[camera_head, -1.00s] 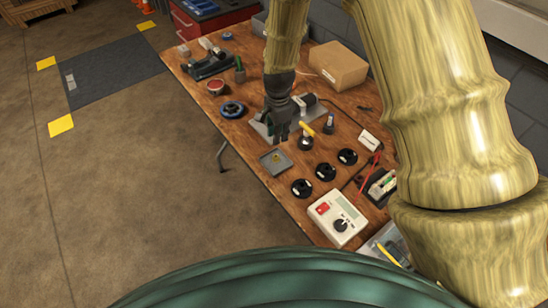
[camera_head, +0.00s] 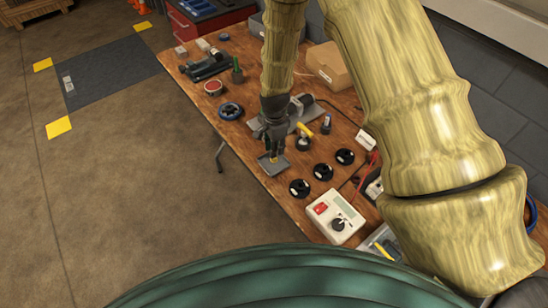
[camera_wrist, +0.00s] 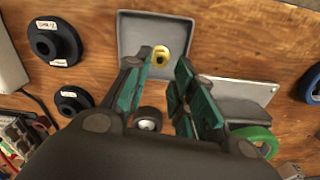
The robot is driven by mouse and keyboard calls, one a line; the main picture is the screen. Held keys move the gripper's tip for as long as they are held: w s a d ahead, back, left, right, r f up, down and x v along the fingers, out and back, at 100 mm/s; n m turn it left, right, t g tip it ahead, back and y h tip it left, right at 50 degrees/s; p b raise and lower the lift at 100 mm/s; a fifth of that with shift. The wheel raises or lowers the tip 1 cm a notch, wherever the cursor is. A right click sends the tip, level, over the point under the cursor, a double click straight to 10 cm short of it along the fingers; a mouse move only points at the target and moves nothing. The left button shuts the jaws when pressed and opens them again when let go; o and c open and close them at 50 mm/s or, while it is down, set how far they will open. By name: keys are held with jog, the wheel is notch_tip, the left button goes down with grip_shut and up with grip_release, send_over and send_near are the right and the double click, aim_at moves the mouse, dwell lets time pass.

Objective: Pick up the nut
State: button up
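The nut (camera_wrist: 161,57) is a small yellow ring lying in a shallow grey square tray (camera_wrist: 128,30) in the wrist view. In the head view the tray (camera_head: 281,170) is near the table's front edge, and a bit of the yellow nut (camera_head: 273,159) shows just under my fingers. The nut appears in the gap between the fingertips, closer to the left one. In the head view my gripper (camera_head: 271,147) points down over the tray; the exact height is hard to tell.
Several black discs (camera_head: 323,172) lie right of the tray, near a white meter (camera_head: 335,216). A yellow-handled tool (camera_head: 304,131) and a grey metal plate (camera_wrist: 245,90) are close to my gripper. A blue ring (camera_head: 230,111) and a cardboard box (camera_head: 330,66) stand farther off.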

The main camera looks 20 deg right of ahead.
notch_tip(320, 180, down, 2)
jog(key=shift+s+a+f+p, duration=0.15)
jog(key=shift+p, duration=0.55)
jog(key=shift+f, duration=1.1)
grip_shut()
